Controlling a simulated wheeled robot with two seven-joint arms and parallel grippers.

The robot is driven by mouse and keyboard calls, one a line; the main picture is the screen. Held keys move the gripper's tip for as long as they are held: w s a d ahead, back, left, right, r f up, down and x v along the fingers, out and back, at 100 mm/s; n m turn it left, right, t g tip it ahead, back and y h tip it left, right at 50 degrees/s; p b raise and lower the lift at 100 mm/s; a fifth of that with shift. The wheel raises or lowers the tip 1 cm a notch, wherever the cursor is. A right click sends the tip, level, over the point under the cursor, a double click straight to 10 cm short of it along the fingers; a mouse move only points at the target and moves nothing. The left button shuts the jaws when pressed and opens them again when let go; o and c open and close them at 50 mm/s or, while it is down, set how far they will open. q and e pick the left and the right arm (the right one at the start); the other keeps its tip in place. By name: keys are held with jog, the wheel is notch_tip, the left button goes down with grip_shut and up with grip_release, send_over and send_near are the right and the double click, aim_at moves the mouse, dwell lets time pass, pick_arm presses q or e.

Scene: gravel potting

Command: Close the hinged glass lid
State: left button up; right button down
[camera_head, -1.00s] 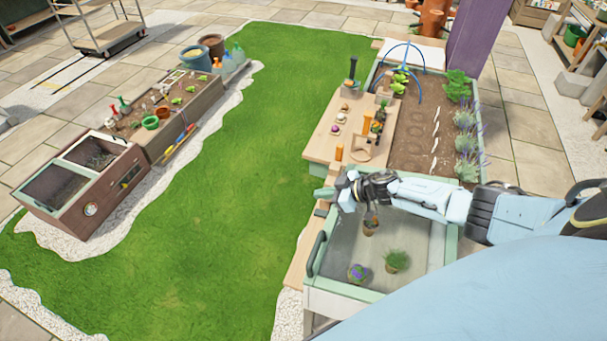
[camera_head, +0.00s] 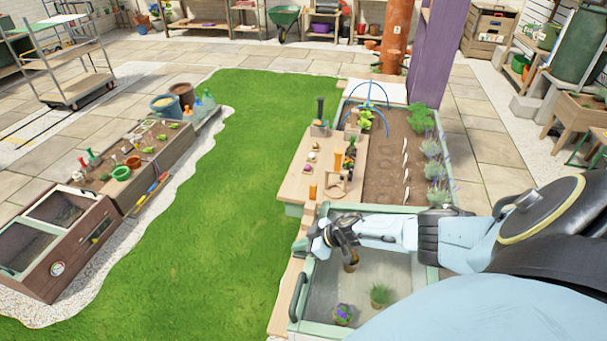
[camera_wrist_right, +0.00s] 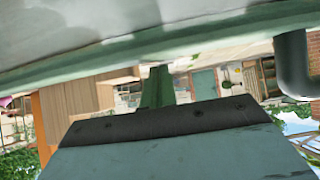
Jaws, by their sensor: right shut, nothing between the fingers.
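The hinged glass lid (camera_head: 335,290) has a pale green frame and a dark handle (camera_head: 298,297) at its left edge. It appears to lie flat over the near planter box, with potted plants showing through the glass. I cannot tell whether its rim is fully seated. My right gripper (camera_head: 305,243) is shut and empty, at the lid's left edge, behind the handle. Whether it touches the frame is unclear. In the right wrist view, the pale frame (camera_wrist_right: 150,55) crosses the top, with the handle (camera_wrist_right: 292,65) at right. My left gripper is out of view.
A wooden work shelf (camera_head: 300,185) with small pots and tools and a soil bed (camera_head: 385,165) with plants lie just beyond the lid. Green lawn (camera_head: 210,220) is clear to the left. A brown cold frame (camera_head: 75,255) stands at far left.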

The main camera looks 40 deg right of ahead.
notch_tip(320, 180, up, 4)
jog(key=p, duration=0.4)
jog(key=shift+w+a+p, duration=0.1)
jog(key=shift+a+p, duration=0.05)
jog(key=shift+p, duration=0.2)
jog(key=s+d+r+p, duration=0.3)
jog(key=s+r, duration=0.1)
jog(key=r, duration=0.4)
jog(key=shift+s+d, duration=0.15)
jog(key=shift+s, duration=0.2)
